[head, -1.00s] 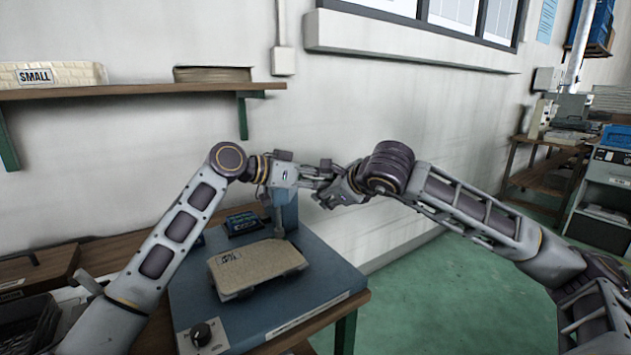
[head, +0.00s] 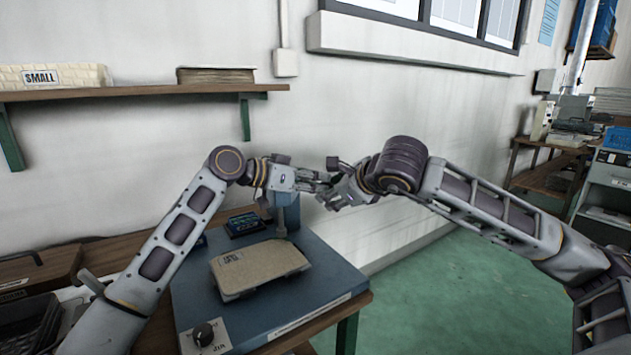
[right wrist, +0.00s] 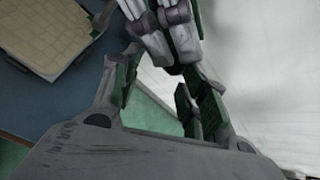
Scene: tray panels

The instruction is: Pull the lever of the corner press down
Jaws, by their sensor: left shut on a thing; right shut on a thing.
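The corner press has a blue base (head: 340,280) on the bench and an upright column (head: 293,215) at its back. A tan tray panel (head: 258,266) lies tilted on the base, in front of the column. My left gripper (head: 312,181) is shut at the top of the press, just right of the column. My right gripper (head: 332,193) is shut right beside it, almost touching. The lever is hidden among the jaws, so their exact hold on it is unclear. In the right wrist view, the right jaws (right wrist: 160,95) are close to the left gripper, and the panel (right wrist: 45,30) shows top left.
A small dark box with a screen (head: 245,223) stands behind the panel, and a knob (head: 203,334) is at the base's front left. A wall shelf (head: 140,91) is above left. The white wall is close behind the press. Green floor (head: 440,290) is open at right.

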